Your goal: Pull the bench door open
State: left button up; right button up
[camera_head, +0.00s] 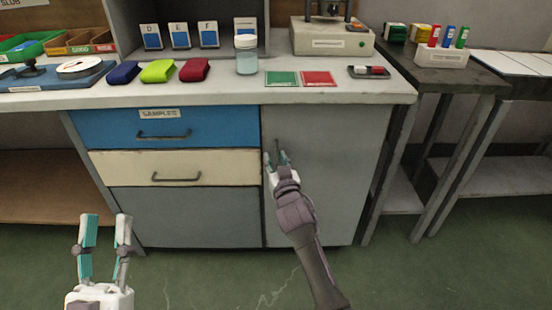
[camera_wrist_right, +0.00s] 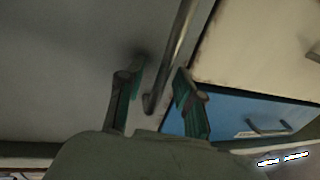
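The bench door (camera_head: 335,190) is a plain grey panel, flush with the cabinet front, to the right of the drawers. Its upright metal bar handle (camera_wrist_right: 176,48) runs near the door's left edge. My right gripper (camera_head: 276,156) is at the upper part of this edge. In the right wrist view, its teal-padded fingers (camera_wrist_right: 160,72) are spread apart, one on each side of the handle's end, with gaps visible. Part of the handle is hidden by the gripper in the head view. My left gripper (camera_head: 105,220) is open and empty, low at the left, away from the bench.
A blue drawer (camera_head: 210,126) and a cream drawer (camera_head: 225,168) with handles are left of the door. The benchtop (camera_head: 225,92) holds a jar (camera_head: 246,58), coloured rolls and cards. A dark side table (camera_head: 450,80) stands right. The floor before the door is clear.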

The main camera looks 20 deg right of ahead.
jog(key=shift+c, duration=0.2)
grip_shut()
